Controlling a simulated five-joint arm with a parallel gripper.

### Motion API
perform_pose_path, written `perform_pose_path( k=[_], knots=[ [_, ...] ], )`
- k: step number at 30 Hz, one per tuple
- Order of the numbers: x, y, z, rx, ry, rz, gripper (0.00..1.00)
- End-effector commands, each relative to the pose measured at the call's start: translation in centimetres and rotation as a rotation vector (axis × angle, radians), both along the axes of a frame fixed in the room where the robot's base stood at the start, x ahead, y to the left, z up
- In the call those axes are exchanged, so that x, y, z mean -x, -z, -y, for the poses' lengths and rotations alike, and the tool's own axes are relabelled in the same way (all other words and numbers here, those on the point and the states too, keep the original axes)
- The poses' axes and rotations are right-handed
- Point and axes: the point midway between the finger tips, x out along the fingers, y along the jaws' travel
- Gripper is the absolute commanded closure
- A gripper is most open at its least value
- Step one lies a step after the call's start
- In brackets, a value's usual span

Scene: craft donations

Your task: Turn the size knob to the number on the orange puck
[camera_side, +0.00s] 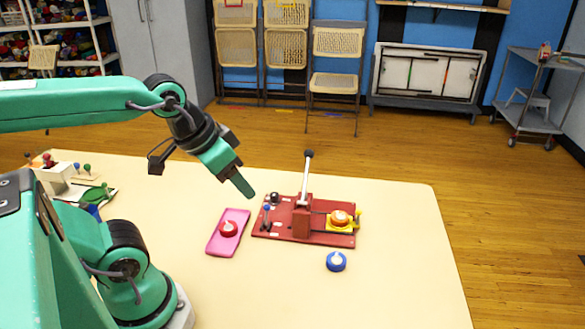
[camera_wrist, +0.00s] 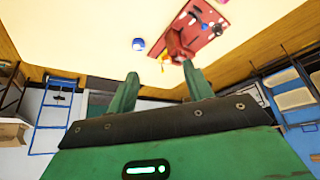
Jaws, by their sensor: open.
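A dark red board (camera_side: 320,236) lies on the table with an upright red post and a white lever with a black ball end. A small black knob (camera_side: 274,197) sits at its far left part; I cannot read its marks. A blue-topped peg (camera_side: 266,211) stands near it. The orange puck (camera_side: 340,217) rests in a yellow holder (camera_side: 357,224) at the board's right; its number is too small to read. My gripper (camera_side: 242,184) is empty, in the air above and left of the board. Its two fingers (camera_wrist: 160,90) are apart in the wrist view.
A pink tray (camera_side: 218,246) holds a red puck (camera_side: 228,228) left of the board. A blue puck (camera_side: 336,262) lies in front of the board. A white box and small coloured pegs stand at the table's far left. The table's right side is clear.

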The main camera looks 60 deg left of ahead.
Motion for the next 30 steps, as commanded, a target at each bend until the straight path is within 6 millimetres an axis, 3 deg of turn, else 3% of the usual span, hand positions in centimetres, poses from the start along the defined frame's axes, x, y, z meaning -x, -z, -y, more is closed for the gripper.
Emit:
perform_pose_path(
  k=[11, 20, 30],
  knots=[
    [-1.1, -0.1, -0.5, 0.019, -0.058, -0.025, 0.53],
    [-4.9, 0.1, -2.5, 0.08, -0.253, -0.102, 0.53],
    [-10.0, 1.9, -6.0, 0.157, -0.52, -0.196, 0.53]
  ],
)
